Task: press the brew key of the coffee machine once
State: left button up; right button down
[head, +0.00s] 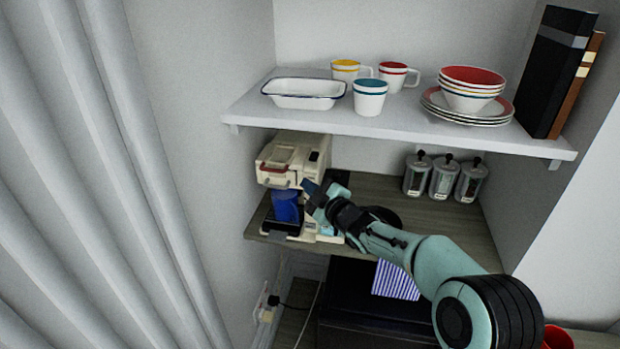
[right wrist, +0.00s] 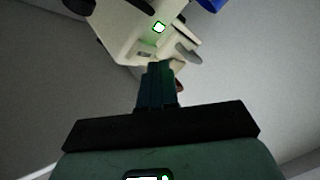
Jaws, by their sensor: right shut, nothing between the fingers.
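The cream coffee machine (head: 283,158) stands at the left end of the lower wooden shelf, with a blue cup (head: 286,206) in its bay. My right gripper (head: 309,187) is shut and empty, its fingertips close to the machine's front right side. In the right wrist view the shut fingers (right wrist: 158,68) point at the machine's cream body (right wrist: 125,30). A small white key with a green glow (right wrist: 159,27), possibly the brew key, shows just beyond the tips. I cannot tell whether the fingers touch the machine. My left gripper is not in view.
The upper white shelf (head: 400,128) overhangs the machine and holds an enamel dish (head: 304,93), several cups, bowls and books. Glass jars (head: 443,178) stand at the back right of the lower shelf. A striped cloth (head: 396,281) hangs below. A grey curtain (head: 85,190) is at left.

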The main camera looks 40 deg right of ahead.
jog(key=shift+w+d, duration=0.2)
jog(key=shift+w+d+p, duration=0.2)
jog(key=shift+d+p, duration=0.1)
jog(key=shift+d, duration=0.05)
dwell(0.7)
dwell(0.3)
jog(key=shift+s+a+b, duration=0.55)
jog(key=shift+a+b, duration=0.15)
jog(key=shift+b, duration=0.2)
jog(key=s+a+b, duration=0.1)
jog(key=a+b, duration=0.1)
jog(key=s+a+b, duration=0.2)
jog(key=b, duration=0.1)
jog(key=shift+f, duration=0.1)
